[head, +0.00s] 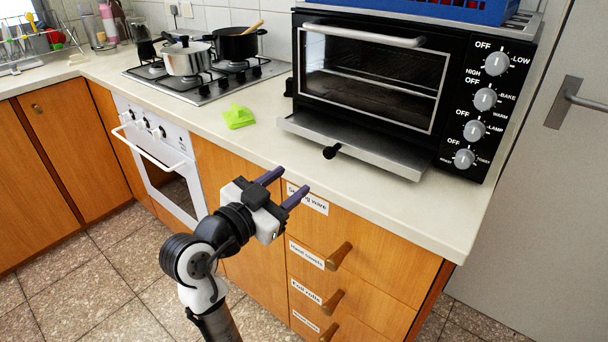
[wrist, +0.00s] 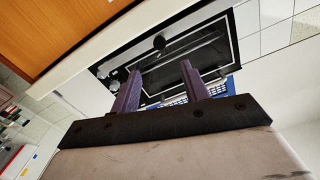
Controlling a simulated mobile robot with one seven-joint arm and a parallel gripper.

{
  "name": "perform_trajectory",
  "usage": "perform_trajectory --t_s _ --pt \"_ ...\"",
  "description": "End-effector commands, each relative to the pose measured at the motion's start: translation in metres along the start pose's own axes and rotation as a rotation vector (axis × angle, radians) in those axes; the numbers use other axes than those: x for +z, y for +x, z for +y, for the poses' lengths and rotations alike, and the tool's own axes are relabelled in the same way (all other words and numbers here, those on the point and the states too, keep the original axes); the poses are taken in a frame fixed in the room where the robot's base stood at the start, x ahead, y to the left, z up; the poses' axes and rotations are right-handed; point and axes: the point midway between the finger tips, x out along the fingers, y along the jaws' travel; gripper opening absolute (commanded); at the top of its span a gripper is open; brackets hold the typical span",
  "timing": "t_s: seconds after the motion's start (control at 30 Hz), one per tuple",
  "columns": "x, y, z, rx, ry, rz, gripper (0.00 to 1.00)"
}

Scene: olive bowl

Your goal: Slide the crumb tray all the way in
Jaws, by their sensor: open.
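The toaster oven (head: 375,75) stands on the counter with its glass door closed. Its silver crumb tray (head: 375,149) sticks out from under the door, over the countertop. A black knob (head: 330,152) is on the tray's front; the knob also shows in the wrist view (wrist: 159,42). My gripper (head: 294,179) is open and empty in front of the counter's front edge, apart from the tray and to the left of the knob in the head view. In the wrist view, its two purple fingers (wrist: 160,68) point toward the oven.
A green object (head: 239,117) lies on the counter left of the oven. Pots (head: 188,57) stand on the hob (head: 207,78) farther left. Labelled drawers with wooden handles (head: 339,256) are below the counter. A blue crate (head: 440,9) sits on the oven. The countertop before the tray is clear.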

Motion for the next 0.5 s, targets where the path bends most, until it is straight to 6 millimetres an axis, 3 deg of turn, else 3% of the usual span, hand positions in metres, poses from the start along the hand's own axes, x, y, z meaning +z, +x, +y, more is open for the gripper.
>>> perform_trajectory --t_s 0.2,0.5 --pt "0.0 -0.021 0.0 0.0 0.001 0.0 0.45" --pt "0.0 -0.023 0.0 0.001 0.0 0.0 0.44"
